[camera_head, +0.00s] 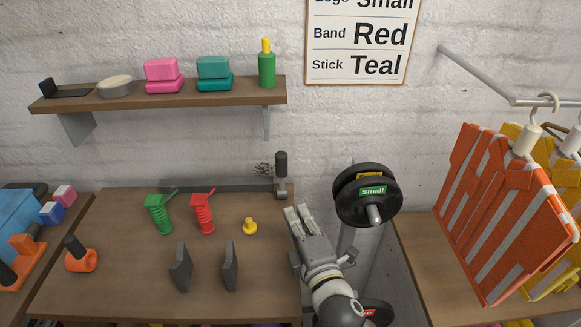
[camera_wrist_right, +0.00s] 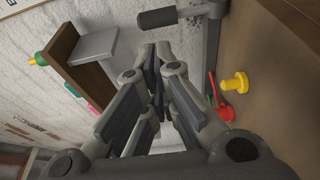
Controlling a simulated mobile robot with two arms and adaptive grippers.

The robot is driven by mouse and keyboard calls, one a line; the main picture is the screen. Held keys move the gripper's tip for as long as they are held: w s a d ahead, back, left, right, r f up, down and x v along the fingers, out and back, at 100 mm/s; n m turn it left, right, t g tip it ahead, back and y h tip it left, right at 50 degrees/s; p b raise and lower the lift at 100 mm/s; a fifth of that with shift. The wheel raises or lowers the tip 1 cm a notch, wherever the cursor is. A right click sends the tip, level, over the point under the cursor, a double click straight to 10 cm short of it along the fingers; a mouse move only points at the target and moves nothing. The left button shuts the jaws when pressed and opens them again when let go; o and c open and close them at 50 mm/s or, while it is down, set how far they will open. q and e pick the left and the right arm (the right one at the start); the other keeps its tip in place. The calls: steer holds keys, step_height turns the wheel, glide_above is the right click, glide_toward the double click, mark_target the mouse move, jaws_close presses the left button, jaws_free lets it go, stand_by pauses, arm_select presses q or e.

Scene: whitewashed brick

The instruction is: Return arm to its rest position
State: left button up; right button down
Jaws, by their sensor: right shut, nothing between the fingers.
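My right gripper (camera_head: 298,210) reaches up from the bottom of the head view, over the right end of the wooden table (camera_head: 120,255). Its fingers are shut with nothing between them. In the right wrist view its fingers (camera_wrist_right: 158,60) are close together and empty. The black-handled lever (camera_head: 281,170) stands just beyond the fingertips, apart from them. The black round weight labelled Small (camera_head: 350,195) is to the right of the gripper. My left gripper is not in view.
A wall shelf (camera_head: 190,97) is above. Orange vests (camera_head: 500,215) hang at the right.

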steer(key=s+d+f+m+g+h, duration=0.55)
steer(key=s+d+f+m, duration=0.35)
steer(key=d+f+m, duration=0.35)
steer(key=s+d+f+m+g, duration=0.2)
steer(key=s+g, duration=0.1)
steer(key=s, duration=0.3)
steer(key=s+d+f+m+g+y, duration=0.1)
steer(key=s+m+g, duration=0.15)
steer(key=s, duration=0.35)
steer(key=s+d+f+m+g, duration=0.2)
steer(key=s+g, duration=0.1)
steer(key=s, duration=0.3)
step_height(320, 180, down, 27)
steer(key=s+g, duration=0.1)
steer(key=s, duration=0.1)
steer(key=s+d+f+g, duration=0.1)
steer(key=s+d+f, duration=0.1)
steer(key=s+f, duration=1.3)
steer(key=shift+s+d+f, duration=0.3)
steer(key=shift+s+d, duration=0.05)
steer(key=shift+s, duration=0.15)
